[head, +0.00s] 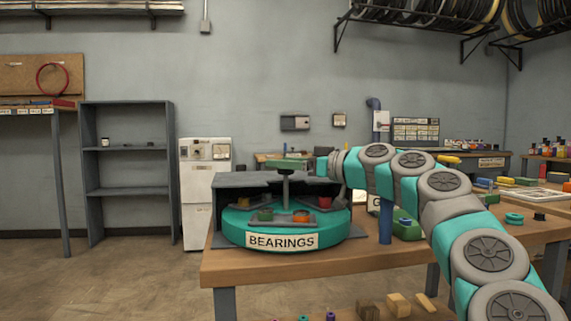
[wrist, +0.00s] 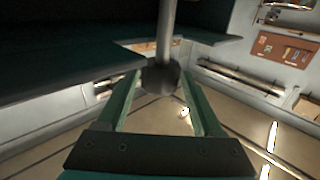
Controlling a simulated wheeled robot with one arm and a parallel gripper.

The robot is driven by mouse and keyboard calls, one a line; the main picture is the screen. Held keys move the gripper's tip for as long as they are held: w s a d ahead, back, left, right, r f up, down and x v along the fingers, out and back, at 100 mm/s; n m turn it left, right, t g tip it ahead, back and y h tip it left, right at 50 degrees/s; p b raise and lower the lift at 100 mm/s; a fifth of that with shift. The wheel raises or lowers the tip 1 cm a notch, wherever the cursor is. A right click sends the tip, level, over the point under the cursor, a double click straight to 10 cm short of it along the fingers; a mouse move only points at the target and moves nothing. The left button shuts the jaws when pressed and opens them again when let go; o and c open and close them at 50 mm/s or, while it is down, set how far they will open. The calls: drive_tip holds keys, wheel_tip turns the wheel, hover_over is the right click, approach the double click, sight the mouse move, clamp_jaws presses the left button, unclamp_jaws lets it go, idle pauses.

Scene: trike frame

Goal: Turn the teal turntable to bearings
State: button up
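The teal turntable (head: 232,228) stands on the wooden workbench, with a white BEARINGS label (head: 282,241) on its front rim. Grey dividers split its top, and small coloured trays, one green, one orange and one red, sit in its compartments. A grey upright post (head: 286,190) rises from its middle and also shows in the wrist view (wrist: 166,35). My gripper (head: 290,163) is level at the top of this post. In the wrist view my two green fingers (wrist: 162,85) are spread on either side of the post's rounded end (wrist: 160,76), with narrow gaps beside it.
A dark grey hood (head: 240,180) stands around the back of the turntable. A blue cylinder (head: 385,222) and a green item (head: 407,228) are on the workbench (head: 300,266) to the right, near my arm. Loose wooden blocks (head: 398,304) lie at the bottom front.

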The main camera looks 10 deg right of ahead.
drive_tip(key=shift+o, duration=0.6)
drive_tip(key=shift+d, duration=0.1)
drive_tip(key=v, duration=0.7)
drive_tip(key=shift+s+d, duration=0.25)
